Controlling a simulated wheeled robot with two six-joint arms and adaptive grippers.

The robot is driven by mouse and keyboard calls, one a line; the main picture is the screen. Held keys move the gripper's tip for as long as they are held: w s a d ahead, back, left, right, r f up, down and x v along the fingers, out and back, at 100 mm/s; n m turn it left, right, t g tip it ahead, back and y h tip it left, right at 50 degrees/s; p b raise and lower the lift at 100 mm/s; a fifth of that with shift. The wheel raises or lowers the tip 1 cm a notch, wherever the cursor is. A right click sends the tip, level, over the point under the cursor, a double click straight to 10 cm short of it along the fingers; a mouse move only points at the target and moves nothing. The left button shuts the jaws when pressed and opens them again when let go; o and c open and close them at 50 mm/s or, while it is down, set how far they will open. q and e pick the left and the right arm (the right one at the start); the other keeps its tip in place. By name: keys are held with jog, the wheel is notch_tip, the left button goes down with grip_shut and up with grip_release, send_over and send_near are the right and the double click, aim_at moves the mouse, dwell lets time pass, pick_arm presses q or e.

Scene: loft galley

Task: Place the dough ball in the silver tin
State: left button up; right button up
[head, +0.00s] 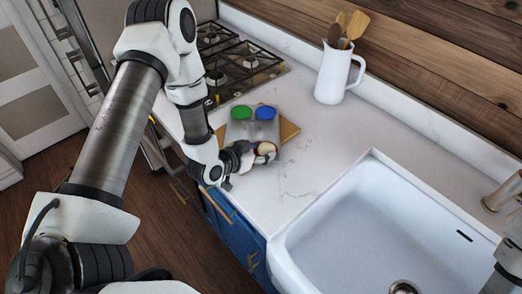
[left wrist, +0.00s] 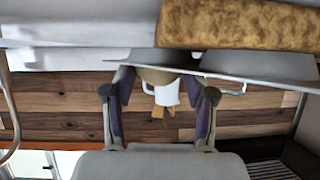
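The silver tin (head: 250,131) sits on a wooden board on the counter, with a green and a blue round piece in its back cups. In the left wrist view, which is upside down, its grey rim (left wrist: 270,80) and cups cross the upper part. My left gripper (head: 264,153) is at the tin's near side, with its fingers around the pale dough ball (head: 266,148). The ball also shows between the fingertips in the left wrist view (left wrist: 155,76), partly cut off by the rim. I cannot tell whether it touches the tin.
The wooden board (head: 288,131) is under the tin. A stove (head: 235,68) lies behind. A white pitcher (head: 332,75) with wooden utensils stands by the wall. A white sink (head: 350,240) is at the lower right. The counter between is clear.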

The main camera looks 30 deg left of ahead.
pick_arm(q)
jog(key=shift+s+d+f, duration=0.1)
jog(key=shift+s+f, duration=0.35)
jog(key=shift+f, duration=0.35)
jog(key=shift+w+r+p, duration=0.1)
jog(key=shift+r+p, duration=0.45)
jog(key=shift+r, duration=0.1)
jog(key=shift+s+a+g, duration=0.25)
jog(key=shift+g, duration=0.05)
jog(key=v, duration=0.8)
jog(key=shift+a+r, duration=0.15)
jog(key=shift+r, duration=0.15)
jog(key=p+v, duration=0.2)
jog(key=shift+s+r+p, duration=0.3)
jog(key=shift+p, duration=0.05)
